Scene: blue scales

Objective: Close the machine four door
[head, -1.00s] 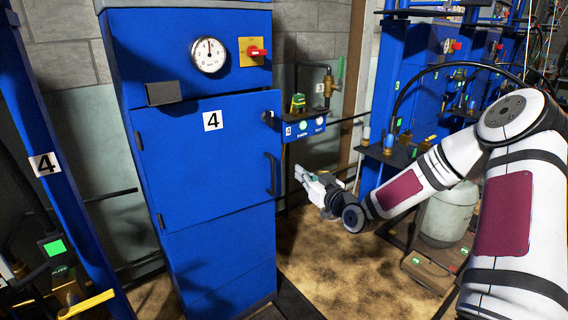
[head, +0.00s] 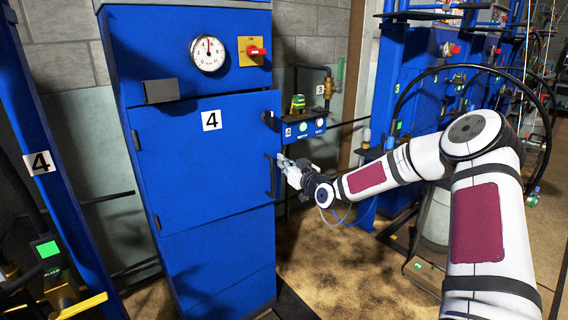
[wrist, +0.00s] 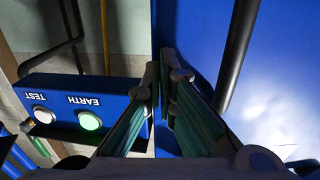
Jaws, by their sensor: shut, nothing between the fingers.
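The machine four door (head: 205,165) is a blue panel with a "4" label on the tall blue cabinet. Its right edge sticks out slightly past the cabinet side, so it looks a little ajar; the gap itself is not clear. Its black handle (head: 271,178) is near the right edge and shows as a dark bar in the wrist view (wrist: 240,50). My gripper (head: 282,160) is beside the handle at the door's right edge. In the wrist view its green-lined fingers (wrist: 163,82) are together and empty, in front of the door's edge; contact cannot be told.
A small blue box with EARTH and TEST buttons (wrist: 85,105) is close beside my fingers. The cabinet carries a gauge (head: 208,53) and a red-and-yellow switch (head: 254,51). More blue machines (head: 420,80) stand at the right.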

